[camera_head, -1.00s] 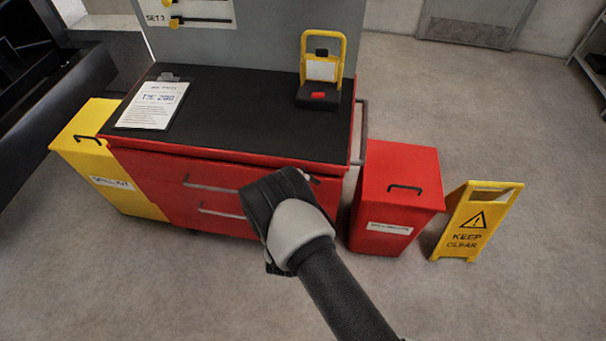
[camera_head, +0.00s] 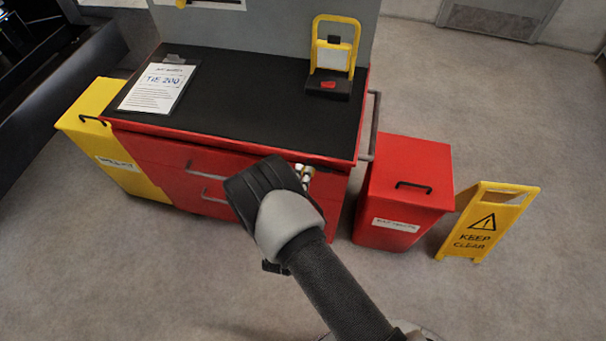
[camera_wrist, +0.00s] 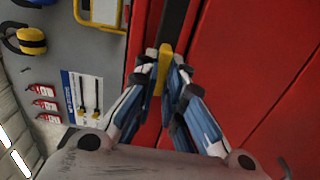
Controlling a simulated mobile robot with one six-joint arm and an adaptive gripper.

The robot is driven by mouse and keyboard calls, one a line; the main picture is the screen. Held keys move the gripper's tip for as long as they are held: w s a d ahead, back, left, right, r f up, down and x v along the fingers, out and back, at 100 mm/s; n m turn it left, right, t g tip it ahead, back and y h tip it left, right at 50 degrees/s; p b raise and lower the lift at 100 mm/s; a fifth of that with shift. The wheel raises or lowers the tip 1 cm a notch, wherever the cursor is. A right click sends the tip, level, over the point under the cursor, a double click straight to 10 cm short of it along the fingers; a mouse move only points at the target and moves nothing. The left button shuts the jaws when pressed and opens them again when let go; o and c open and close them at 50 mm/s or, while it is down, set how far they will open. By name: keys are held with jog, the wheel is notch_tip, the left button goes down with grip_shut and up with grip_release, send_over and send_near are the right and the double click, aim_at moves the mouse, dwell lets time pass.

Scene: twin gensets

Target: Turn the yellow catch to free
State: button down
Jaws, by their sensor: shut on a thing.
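In the wrist view the yellow catch (camera_wrist: 164,62) is a short narrow piece at the end of a dark strip, against red panels. My gripper (camera_wrist: 167,78) is shut on it, with one blue-and-white finger on each side. Its lower part is partly hidden between the fingers. In the head view my gripper is hidden behind my dark wrist, in front of the red cabinet (camera_head: 160,180). The catch cannot be made out there, and its turn angle is unclear.
A yellow bin (camera_head: 95,125), red bin (camera_head: 405,180) and yellow warning sign (camera_head: 485,222) flank the cabinet. Floor in front is clear.

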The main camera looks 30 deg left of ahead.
dwell(0.4)
jog(key=c, duration=1.7)
grip_release()
jog(key=v, duration=1.2)
jog(key=shift+s, duration=0.1)
